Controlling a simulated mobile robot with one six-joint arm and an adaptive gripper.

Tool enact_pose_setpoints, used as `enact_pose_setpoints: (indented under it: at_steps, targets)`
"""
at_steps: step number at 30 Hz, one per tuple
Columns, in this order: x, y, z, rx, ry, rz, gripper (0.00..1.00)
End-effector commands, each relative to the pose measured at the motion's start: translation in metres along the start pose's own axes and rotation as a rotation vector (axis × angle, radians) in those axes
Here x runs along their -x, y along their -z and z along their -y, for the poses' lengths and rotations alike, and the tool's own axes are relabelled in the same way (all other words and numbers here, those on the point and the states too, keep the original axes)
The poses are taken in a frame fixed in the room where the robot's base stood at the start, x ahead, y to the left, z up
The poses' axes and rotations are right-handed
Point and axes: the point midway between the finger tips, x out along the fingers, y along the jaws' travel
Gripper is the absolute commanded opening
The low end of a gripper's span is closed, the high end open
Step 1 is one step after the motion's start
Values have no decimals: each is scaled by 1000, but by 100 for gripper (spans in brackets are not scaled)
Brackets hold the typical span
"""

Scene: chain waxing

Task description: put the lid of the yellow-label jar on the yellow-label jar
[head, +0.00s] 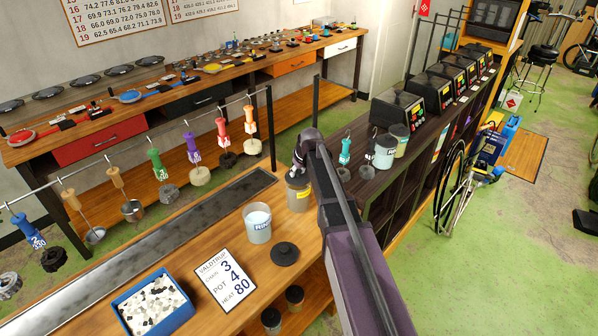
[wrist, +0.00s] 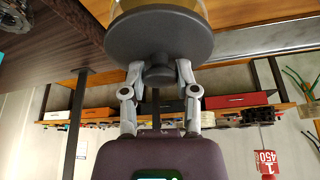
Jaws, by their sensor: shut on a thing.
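The yellow-label jar (head: 299,196) stands on the wooden bench near the middle of the head view, an amber jar with a yellow label. My gripper (head: 299,168) is directly above it. In the wrist view, my gripper (wrist: 159,74) is shut on the knob of a dark grey round lid (wrist: 160,38). Amber glass of the jar (wrist: 170,5) shows right behind the lid. The lid looks level over the jar's mouth; whether it is fully seated, I cannot tell. In the head view my arm and gripper hide most of the lid.
A white jar with a blue label (head: 257,224) stands close by on the left, with a loose black lid (head: 284,253) in front of it. A card (head: 225,279) and a blue tray (head: 154,308) lie nearer. A rail with hanging coloured tags (head: 190,142) runs behind.

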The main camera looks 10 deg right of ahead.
Motion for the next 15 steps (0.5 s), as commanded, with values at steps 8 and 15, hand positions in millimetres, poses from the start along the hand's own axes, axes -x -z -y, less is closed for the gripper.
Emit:
enact_pose_setpoints:
  at_steps: [8, 15]
  targets:
    - [-14, -6, 0, -1, 0, 0, 0]
    - [-18, -8, -1, -1, 0, 0, 0]
